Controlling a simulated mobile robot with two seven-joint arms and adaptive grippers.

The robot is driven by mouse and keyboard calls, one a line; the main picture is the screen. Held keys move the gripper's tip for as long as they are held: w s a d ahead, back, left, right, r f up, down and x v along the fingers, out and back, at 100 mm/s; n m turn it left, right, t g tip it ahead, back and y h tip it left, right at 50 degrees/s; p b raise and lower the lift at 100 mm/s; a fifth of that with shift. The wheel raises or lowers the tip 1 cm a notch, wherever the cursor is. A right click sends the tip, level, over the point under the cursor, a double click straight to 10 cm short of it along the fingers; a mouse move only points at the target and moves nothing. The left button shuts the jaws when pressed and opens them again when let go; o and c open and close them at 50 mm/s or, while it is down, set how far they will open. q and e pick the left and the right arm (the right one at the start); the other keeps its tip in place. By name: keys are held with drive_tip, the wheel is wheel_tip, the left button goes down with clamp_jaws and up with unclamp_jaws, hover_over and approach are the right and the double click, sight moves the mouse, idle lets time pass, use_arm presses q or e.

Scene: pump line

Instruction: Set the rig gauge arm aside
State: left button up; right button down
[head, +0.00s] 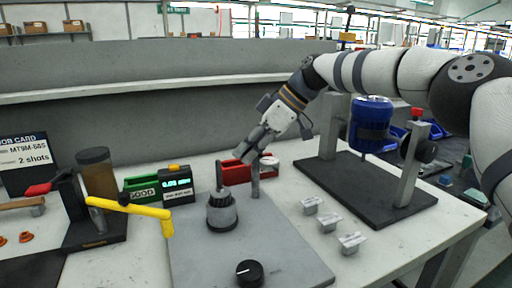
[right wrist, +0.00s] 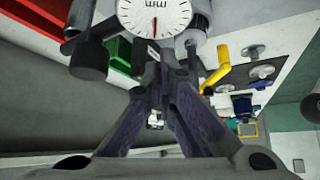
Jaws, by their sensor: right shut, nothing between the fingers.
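The rig gauge arm has a round white dial with a red needle (right wrist: 155,16), close in front of my right gripper (right wrist: 153,72) in the right wrist view. In the head view its grey post (head: 255,182) stands on the grey rig plate (head: 285,250), and my right gripper (head: 244,155) is at the top of it, hiding part of the gauge. The right gripper is shut and empty; I cannot tell if it touches the arm. A grey and black cylindrical part (head: 221,212) stands upright on the plate. My left gripper is not in view.
A black knob (head: 249,273) is at the plate's front. Several small silver pieces (head: 327,222) lie at its right. A stand with a blue cylinder (head: 371,125) is further right. A red bin (head: 236,172), a green bin (head: 140,187) and a yellow lever (head: 142,208) are nearby.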

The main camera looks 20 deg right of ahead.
drive_tip(key=a+r, duration=0.1)
drive_tip(key=a, duration=0.1)
wheel_tip(320, 180, up, 6)
hover_over(266, 159)
drive_tip(key=shift+w+a+r+b, duration=0.1)
drive_tip(key=shift+w+a+b, duration=0.15)
drive_tip(key=shift+b, duration=0.1)
drive_tip(key=shift+s+d+r, duration=0.2)
drive_tip(key=shift+d+r, duration=0.1)
drive_tip(key=shift+r, duration=0.2)
drive_tip(key=shift+f, duration=0.15)
